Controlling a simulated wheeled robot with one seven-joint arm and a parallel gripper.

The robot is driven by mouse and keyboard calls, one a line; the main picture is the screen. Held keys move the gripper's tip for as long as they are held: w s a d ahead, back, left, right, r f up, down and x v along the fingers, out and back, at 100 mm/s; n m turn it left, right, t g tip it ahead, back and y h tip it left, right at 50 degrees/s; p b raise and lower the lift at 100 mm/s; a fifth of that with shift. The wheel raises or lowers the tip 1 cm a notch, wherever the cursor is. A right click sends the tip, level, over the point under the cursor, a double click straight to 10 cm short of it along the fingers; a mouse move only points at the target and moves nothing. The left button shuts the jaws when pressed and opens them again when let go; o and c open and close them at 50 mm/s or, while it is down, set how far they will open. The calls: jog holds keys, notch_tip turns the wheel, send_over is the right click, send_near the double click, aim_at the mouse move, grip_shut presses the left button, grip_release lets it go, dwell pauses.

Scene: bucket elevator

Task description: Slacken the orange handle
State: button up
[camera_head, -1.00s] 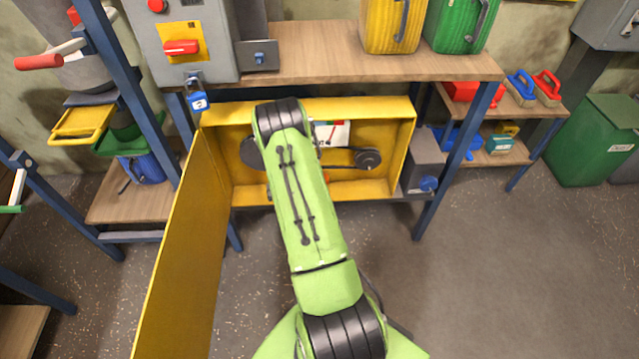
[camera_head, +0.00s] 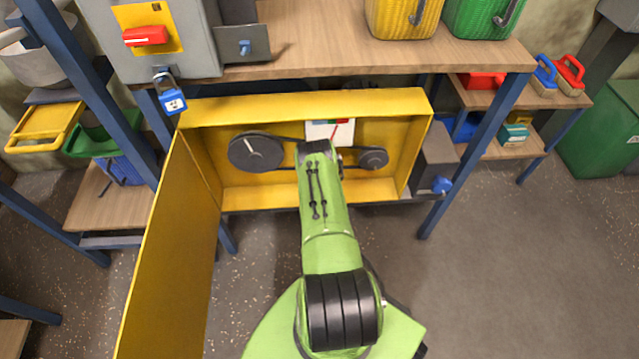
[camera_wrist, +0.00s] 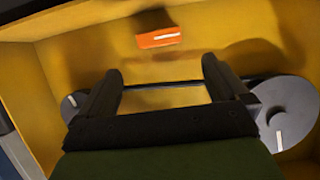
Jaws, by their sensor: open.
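The orange handle (camera_wrist: 158,37) shows in the wrist view as a short orange block on the yellow back wall of the box. It lies beyond my fingertips, a little above the gap between them in that view. In the head view my arm hides it. My gripper (camera_wrist: 160,78) is open and empty, its two dark fingers apart on either side of a dark belt strand, with no visible contact. In the head view my arm reaches into the open yellow box (camera_head: 300,108), and the gripper itself is hidden.
A large grey pulley (camera_head: 256,153) and a small one (camera_head: 373,157) flank my arm. The open yellow door (camera_head: 172,262) stands at left. Above are a wooden tabletop (camera_head: 330,50) and a blue padlock (camera_head: 172,101). A grey box (camera_head: 436,160) is at right.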

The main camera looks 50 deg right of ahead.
jog(key=b+x, duration=0.3)
jog(key=x, duration=0.7)
jog(key=shift+f+b, duration=0.15)
jog(key=shift+b, duration=0.15)
jog(key=c, duration=0.9)
